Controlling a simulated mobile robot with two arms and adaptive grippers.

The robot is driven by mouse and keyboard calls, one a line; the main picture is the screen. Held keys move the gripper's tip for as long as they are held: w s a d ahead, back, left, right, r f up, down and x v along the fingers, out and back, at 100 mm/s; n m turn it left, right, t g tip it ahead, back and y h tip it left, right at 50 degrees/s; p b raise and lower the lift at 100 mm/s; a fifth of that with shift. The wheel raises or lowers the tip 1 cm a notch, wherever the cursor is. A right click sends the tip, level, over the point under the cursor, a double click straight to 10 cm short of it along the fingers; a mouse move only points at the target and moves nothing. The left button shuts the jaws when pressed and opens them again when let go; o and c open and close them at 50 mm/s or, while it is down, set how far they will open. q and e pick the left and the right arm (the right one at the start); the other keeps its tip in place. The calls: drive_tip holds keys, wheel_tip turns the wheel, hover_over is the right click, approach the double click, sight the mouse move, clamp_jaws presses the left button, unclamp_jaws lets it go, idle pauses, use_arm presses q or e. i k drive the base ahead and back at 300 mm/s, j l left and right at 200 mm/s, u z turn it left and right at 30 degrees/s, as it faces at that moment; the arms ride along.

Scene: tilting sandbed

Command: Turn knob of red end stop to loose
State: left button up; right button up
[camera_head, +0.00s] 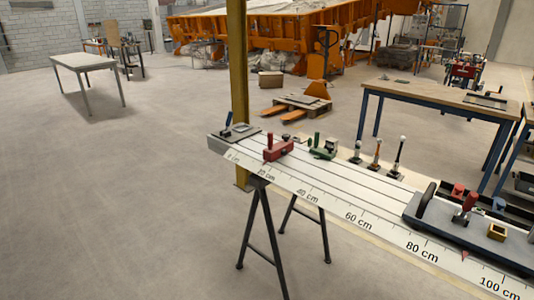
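The red end stop (277,151) sits on the pale rail table (345,190), near the 20 cm mark at its far left part. It is a red block with an upright red post and a small dark knob (284,153) on its front side. The knob is too small to tell whether it is tight or loose. Neither of my grippers is in view.
A green stop (322,152) stands just right of the red one. A dark grey carriage (470,238) with a red handle sits near the 80 to 100 cm marks. A yellow column (239,80) rises behind the rail's left end.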

sight(286, 137)
drive_tip(key=i+j+z, duration=0.1)
drive_tip(key=i+j, duration=0.25)
drive_tip(key=i, duration=0.15)
drive_tip(key=i+j+z, duration=0.1)
drive_tip(key=i+j, duration=0.3)
drive_tip(key=i, duration=0.1)
